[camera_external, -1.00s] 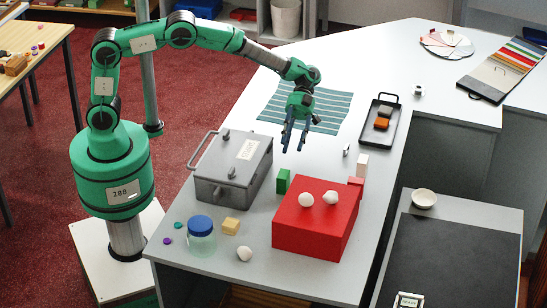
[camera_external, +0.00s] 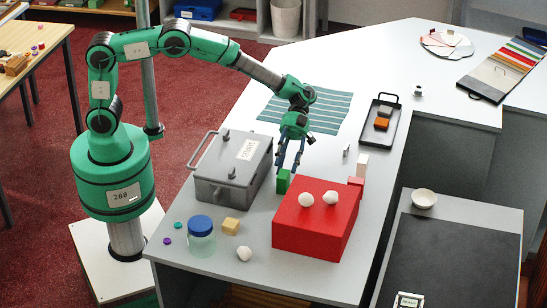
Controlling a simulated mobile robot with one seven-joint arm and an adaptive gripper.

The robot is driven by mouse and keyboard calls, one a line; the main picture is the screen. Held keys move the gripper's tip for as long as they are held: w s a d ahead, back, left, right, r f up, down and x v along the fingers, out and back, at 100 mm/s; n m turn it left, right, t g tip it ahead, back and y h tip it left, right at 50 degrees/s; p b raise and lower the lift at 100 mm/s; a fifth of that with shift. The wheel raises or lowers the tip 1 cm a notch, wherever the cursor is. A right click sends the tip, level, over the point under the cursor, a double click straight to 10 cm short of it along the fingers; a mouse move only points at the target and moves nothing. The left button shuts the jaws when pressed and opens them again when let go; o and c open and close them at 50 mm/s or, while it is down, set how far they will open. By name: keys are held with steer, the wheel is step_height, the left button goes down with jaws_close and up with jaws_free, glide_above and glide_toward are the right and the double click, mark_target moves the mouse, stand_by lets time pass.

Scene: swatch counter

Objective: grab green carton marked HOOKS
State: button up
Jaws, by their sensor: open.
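A small green carton (camera_external: 283,182) stands upright on the counter, between the grey metal box and the red box. No HOOKS marking can be read on it at this size. My gripper (camera_external: 288,168) is open, pointing down, with its fingertips at the top of the green carton. I cannot tell whether the fingers are around the carton or just above and behind it.
The grey lidded box (camera_external: 232,168) stands close on the left. The red box (camera_external: 315,230) with two white balls is close on the right. A blue-lidded jar (camera_external: 201,240), a yellow block (camera_external: 231,226) and a white ball (camera_external: 244,254) lie in front. A pinkish-white block (camera_external: 362,165) stands behind right.

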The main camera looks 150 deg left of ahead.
mark_target(281, 177)
steer(key=shift+d, duration=0.1)
steer(key=shift+b+x, duration=0.8)
steer(key=shift+x, duration=1.75)
steer(key=shift+w+f, duration=0.1)
steer(key=c, duration=0.8)
